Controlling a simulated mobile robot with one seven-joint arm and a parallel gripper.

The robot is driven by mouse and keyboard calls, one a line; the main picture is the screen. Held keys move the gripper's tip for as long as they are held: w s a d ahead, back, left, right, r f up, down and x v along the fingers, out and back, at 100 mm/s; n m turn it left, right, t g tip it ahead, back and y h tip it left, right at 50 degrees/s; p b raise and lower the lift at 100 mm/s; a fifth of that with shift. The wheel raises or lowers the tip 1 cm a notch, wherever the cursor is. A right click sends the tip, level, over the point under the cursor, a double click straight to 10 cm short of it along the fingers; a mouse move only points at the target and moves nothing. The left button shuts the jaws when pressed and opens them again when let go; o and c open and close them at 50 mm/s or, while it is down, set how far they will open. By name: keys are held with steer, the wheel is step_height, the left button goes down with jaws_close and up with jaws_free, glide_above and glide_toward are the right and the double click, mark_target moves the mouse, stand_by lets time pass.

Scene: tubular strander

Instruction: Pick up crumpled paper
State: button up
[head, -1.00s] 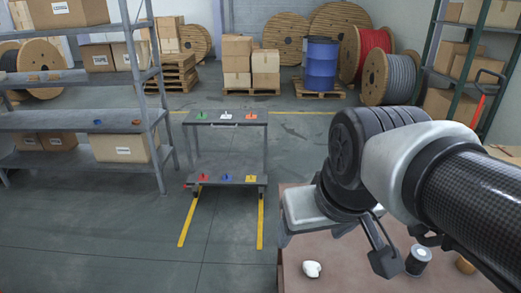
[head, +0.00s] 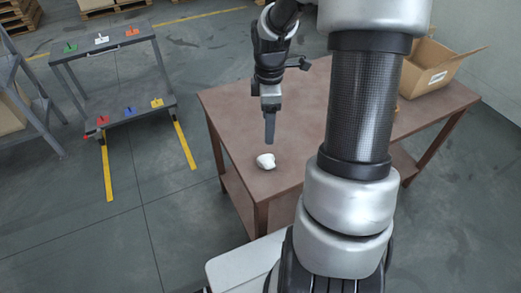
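The crumpled paper (head: 266,161) is a small white ball on the brown table (head: 234,108), near its front left corner. My gripper (head: 269,138) points down above the table, just behind the paper in the picture and close to it. Only one dark finger shows, seen edge-on, so I cannot tell whether the gripper is open or shut. The paper lies on the tabletop, apart from the gripper as far as I can see.
An open cardboard box (head: 432,70) stands on the table's far right. My arm hides the middle right of the table. The floor at the front left is clear.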

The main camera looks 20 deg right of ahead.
steer(key=b, duration=0.1)
glide_above(268, 158)
step_height(268, 158, down, 10)
steer(key=shift+w+a+r, duration=0.1)
steer(key=shift+w, duration=0.05)
steer(key=shift+f+b, duration=0.4)
steer(key=shift+f, duration=2.45)
steer(key=c, duration=1.1)
